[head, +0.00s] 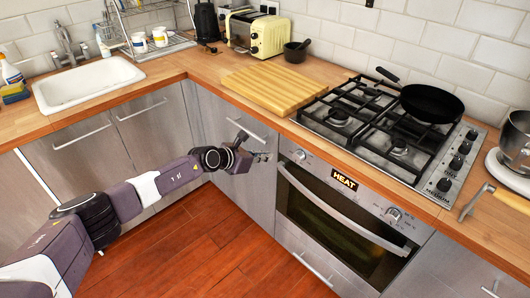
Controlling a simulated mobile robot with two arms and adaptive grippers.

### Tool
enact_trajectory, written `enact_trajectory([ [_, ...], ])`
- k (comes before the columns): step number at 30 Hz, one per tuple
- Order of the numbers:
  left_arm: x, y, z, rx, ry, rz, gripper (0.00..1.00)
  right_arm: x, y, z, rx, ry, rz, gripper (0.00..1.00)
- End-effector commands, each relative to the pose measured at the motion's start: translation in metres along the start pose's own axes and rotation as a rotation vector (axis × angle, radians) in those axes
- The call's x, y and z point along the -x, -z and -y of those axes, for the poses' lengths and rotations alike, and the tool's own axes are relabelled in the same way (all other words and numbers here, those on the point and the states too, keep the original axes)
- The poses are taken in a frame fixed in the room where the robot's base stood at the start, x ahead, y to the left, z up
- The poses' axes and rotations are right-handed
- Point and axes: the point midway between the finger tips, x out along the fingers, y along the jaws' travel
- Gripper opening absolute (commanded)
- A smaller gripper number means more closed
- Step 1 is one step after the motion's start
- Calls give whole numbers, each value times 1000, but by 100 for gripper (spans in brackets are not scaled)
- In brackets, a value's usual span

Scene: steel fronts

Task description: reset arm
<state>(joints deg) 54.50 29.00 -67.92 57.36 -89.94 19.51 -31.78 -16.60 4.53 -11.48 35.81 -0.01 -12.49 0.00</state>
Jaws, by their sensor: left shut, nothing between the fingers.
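My left arm comes in from the lower left and stretches toward the corner cabinets. My left gripper (262,156) is at its end, in front of the steel cabinet front, close to the upper left corner of the oven (345,215). It is small in the picture, shut and empty. I cannot tell whether it touches the front. My right gripper is not in view.
The wooden counter (215,66) runs along both walls. It bears a white sink (88,82), a yellow toaster (268,37), a cutting board (275,87), a gas hob (390,135) with a black pan (432,103), and a steel bowl (517,145). The wooden floor (190,255) is clear.

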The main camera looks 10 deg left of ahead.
Motion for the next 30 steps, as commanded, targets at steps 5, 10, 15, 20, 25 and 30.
enact_trajectory([
  [5,1,-1,0,0,0,0,0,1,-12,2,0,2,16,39],
  [10,1,-1,0,0,0,0,0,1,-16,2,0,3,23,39],
  [15,1,-1,0,3,1,0,0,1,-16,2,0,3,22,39],
  [20,-7,20,13,153,16,15,0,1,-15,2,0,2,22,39],
  [25,-21,85,34,640,17,60,0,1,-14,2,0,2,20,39],
  [30,-20,188,46,1241,-71,98,0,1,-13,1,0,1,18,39],
])
